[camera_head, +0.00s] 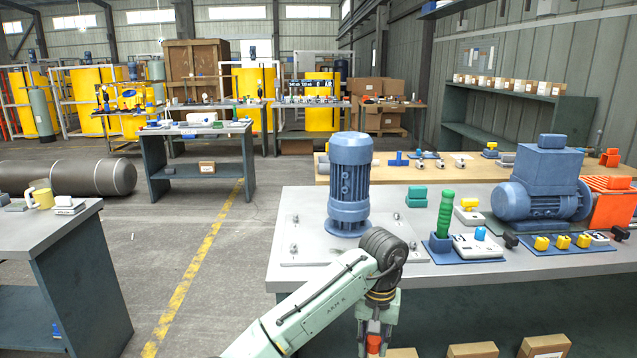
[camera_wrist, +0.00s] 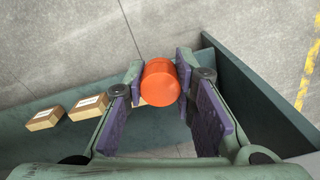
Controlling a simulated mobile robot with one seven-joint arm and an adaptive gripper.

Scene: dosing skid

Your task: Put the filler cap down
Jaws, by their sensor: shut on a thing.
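My gripper (camera_head: 375,326) points down in front of the near bench (camera_head: 440,283), at its front edge. It is shut on the filler cap (camera_wrist: 160,83), an orange-red cylinder held between both fingertips. The cap also shows in the head view (camera_head: 374,345), low in the picture and partly cut by the gripper. In the wrist view the lower shelf of the bench (camera_wrist: 60,148) and the concrete floor show below and beyond the cap, so it is held in the air, touching no surface that I can see.
A blue motor (camera_head: 349,185) stands on a plate on the near bench. A green-handled tool (camera_head: 445,215), a larger blue motor (camera_head: 540,185) and small yellow parts crowd its right. Cardboard boxes (camera_head: 545,346) lie on the lower shelf. The aisle floor (camera_head: 215,240) at left is clear.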

